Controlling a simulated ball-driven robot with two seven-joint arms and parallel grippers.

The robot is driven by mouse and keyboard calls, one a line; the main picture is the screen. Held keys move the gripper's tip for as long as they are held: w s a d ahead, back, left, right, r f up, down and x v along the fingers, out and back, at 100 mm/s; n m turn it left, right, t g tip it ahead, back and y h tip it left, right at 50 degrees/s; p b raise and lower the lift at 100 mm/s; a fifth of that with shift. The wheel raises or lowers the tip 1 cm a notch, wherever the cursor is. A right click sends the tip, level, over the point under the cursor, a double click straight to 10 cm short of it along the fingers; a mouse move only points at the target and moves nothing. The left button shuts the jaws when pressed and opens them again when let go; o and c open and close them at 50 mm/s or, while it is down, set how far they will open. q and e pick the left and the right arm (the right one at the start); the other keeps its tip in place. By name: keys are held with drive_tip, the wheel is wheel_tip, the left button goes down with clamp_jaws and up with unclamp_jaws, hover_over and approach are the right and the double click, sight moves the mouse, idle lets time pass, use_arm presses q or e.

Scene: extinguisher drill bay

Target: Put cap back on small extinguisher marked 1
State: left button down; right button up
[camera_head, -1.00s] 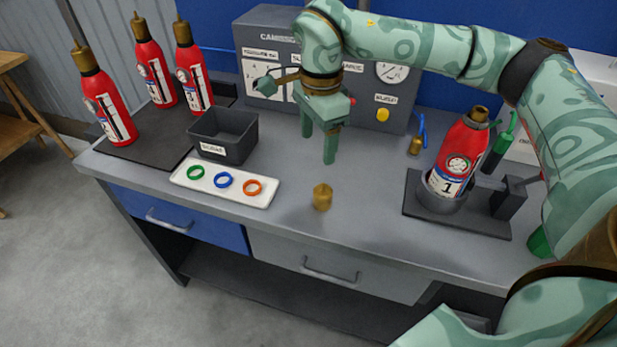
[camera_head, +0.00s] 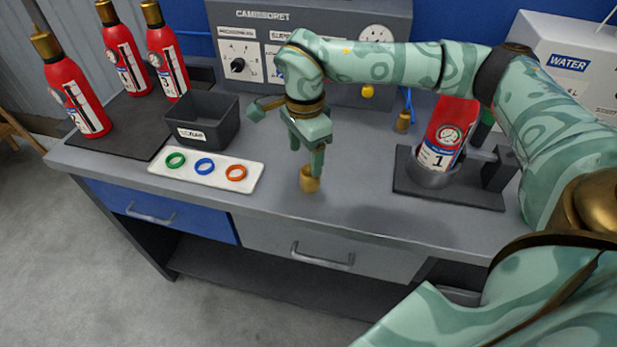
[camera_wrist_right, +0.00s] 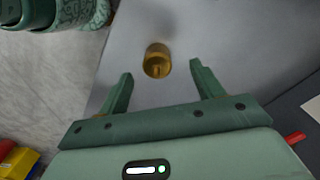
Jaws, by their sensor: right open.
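The brass cap (camera_head: 310,183) sits on the bench top near its front edge. My right gripper (camera_head: 306,158) is over it, pointing down and open. In the right wrist view the cap (camera_wrist_right: 157,60) lies between and slightly beyond the tips of the spread fingers (camera_wrist_right: 160,72), with clear gaps at both sides. The small red extinguisher marked 1 (camera_head: 447,138) stands tilted in a dark holder (camera_head: 437,176) at the right of the bench. My right arm hides its top. My left gripper is not in view.
Several things stand to the left: red extinguishers (camera_head: 76,95) on a dark mat (camera_head: 112,140), a dark bin (camera_head: 203,118), and a white tray (camera_head: 245,186) with green, blue and orange rings. A grey panel (camera_head: 265,30) stands behind. Bench between cap and holder is clear.

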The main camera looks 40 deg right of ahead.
sight(308, 171)
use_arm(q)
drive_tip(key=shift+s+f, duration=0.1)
use_arm(e)
drive_tip(key=shift+f, duration=0.4)
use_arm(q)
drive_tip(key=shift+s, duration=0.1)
use_arm(e)
drive_tip(key=shift+f, duration=0.15)
drive_tip(key=f, duration=0.1)
drive_tip(key=f+b, duration=0.1)
drive_tip(key=f, duration=0.1)
drive_tip(key=f+b, duration=0.1)
drive_tip(key=f, duration=0.1)
drive_tip(key=shift+s+d+f, duration=0.1)
drive_tip(key=shift+s+d, duration=0.05)
drive_tip(key=shift+s, duration=0.15)
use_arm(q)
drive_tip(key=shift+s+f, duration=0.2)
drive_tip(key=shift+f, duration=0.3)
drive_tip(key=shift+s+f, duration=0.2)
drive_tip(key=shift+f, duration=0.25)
use_arm(e)
drive_tip(key=c, duration=1.2)
drive_tip(key=shift+r, duration=0.25)
